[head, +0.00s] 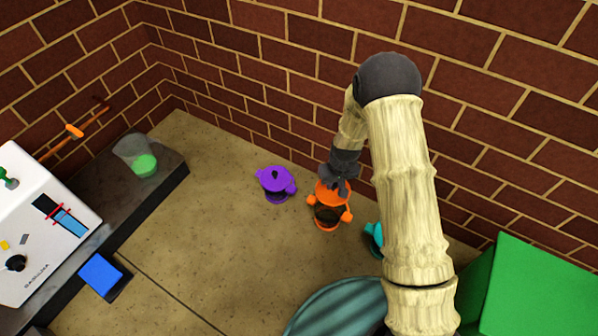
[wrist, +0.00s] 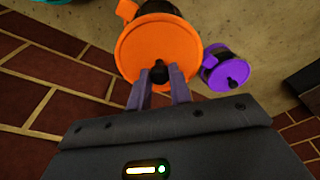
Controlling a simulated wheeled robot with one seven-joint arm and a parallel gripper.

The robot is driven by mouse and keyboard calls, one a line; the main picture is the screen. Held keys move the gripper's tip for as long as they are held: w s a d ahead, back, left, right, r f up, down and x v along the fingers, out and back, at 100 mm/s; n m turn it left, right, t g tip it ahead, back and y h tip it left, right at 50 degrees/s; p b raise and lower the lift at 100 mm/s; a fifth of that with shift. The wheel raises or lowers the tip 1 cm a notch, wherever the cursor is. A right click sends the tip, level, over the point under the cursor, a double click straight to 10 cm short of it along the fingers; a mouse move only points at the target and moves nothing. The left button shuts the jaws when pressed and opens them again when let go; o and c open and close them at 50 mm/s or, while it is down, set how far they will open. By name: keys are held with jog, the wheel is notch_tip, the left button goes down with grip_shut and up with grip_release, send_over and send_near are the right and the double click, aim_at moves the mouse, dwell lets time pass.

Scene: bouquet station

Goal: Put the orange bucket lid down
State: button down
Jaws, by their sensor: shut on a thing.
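My gripper (head: 341,180) is shut on the black knob of the orange bucket lid (head: 333,192). In the wrist view the lid (wrist: 160,46) is a flat orange disc, with the knob between the fingertips (wrist: 159,78). The orange bucket (head: 327,216), with a dark body and orange side handles, stands on the floor directly under the lid. Parts of it show past the lid's edge in the wrist view (wrist: 127,10). I cannot tell whether the lid touches the rim or hangs just above it. The lid hides most of the bucket's opening.
A purple lidded bucket (head: 276,182) stands left of the orange one. A teal bucket (head: 373,238) is partly hidden behind my arm. A brick wall (head: 270,80) rises close behind. A green box (head: 540,290) is at right.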

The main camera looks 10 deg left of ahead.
jog(key=d+r+m+p, duration=0.1)
jog(key=d+r+p, duration=0.4)
jog(key=r, duration=0.3)
jog(key=s+d+r+m+p, duration=0.1)
jog(key=d+r+m+p, duration=0.1)
jog(key=d+r+p, duration=0.3)
jog(key=s+d+r+m+p, duration=0.1)
jog(key=d+r+p, duration=0.4)
jog(key=r, duration=0.7)
jog(key=shift+m+h+p, duration=0.4)
jog(key=shift+m, duration=0.1)
jog(key=shift+r, duration=0.1)
